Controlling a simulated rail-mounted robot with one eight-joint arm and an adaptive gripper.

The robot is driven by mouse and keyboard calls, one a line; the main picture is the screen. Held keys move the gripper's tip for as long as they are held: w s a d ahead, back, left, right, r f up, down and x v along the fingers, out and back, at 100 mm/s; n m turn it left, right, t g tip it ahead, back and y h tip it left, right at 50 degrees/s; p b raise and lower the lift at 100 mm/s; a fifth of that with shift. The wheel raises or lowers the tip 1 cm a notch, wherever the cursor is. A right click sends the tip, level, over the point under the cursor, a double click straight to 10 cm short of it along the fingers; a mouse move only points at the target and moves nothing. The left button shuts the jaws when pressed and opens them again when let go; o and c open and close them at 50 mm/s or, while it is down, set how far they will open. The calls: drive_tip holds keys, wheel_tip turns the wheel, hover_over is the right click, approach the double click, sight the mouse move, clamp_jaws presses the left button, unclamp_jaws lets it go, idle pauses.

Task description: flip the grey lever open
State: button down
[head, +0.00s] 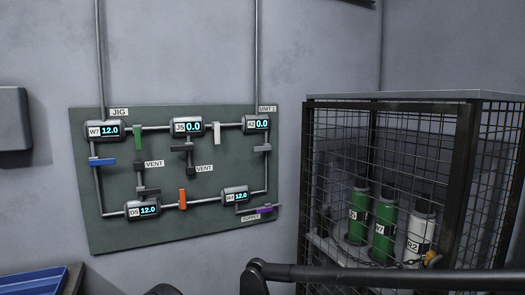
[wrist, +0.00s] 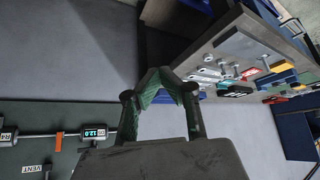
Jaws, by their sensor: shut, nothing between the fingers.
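A grey lever (head: 262,148) sits on the right-hand vertical pipe of the green panel (head: 225,183), below the gauge reading 0.0 (head: 257,124). It lies crosswise to that pipe. Darker grey or black handles (head: 148,192) sit on the branches near the VENT labels, also roughly horizontal. My gripper (wrist: 160,72) shows in the wrist view, its green-padded fingers together at the tips and empty. It is apart from the panel, which shows at the left of that view (wrist: 25,165). The grey lever cannot be made out there. My gripper is outside the head view.
The panel also carries blue (head: 103,162), green (head: 138,137), white (head: 217,133), orange (head: 183,198) and purple (head: 264,210) levers. A mesh cage (head: 455,160) with cylinders stands at right. A bench (wrist: 235,50) with tools shows in the wrist view.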

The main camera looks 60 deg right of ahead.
drive_tip(key=w+d+r+m+h+p, duration=0.1)
drive_tip(key=w+d+r+p, duration=0.3)
drive_tip(key=w+d+r, duration=0.6)
drive_tip(key=w+d+r+m+p, duration=0.1)
drive_tip(key=w+d+r+p, duration=0.2)
drive_tip(key=w+d+r, duration=0.7)
drive_tip(key=w+d+r+m+h+p, duration=0.1)
drive_tip(key=d+r+p, duration=0.2)
drive_tip(key=d+r, duration=0.45)
drive_tip(key=w+d+r+m+h+p, duration=0.15)
drive_tip(key=d+r, duration=0.25)
drive_tip(key=d, duration=0.7)
drive_tip(key=s+d+r+p, duration=0.2)
drive_tip(key=s+d, duration=0.1)
drive_tip(key=d, duration=0.8)
drive_tip(key=s+d+r+m+h+p, duration=0.1)
drive_tip(key=s+d+r+p, duration=0.1)
drive_tip(key=d, duration=1)
drive_tip(key=s+d+r+m+p, duration=0.1)
drive_tip(key=s+d, duration=0.4)
drive_tip(key=d, duration=0.6)
drive_tip(key=shift+d+r+h+p, duration=0.35)
drive_tip(key=shift+r+p, duration=0.4)
drive_tip(key=shift+p, duration=0.2)
drive_tip(key=shift+m, duration=0.25)
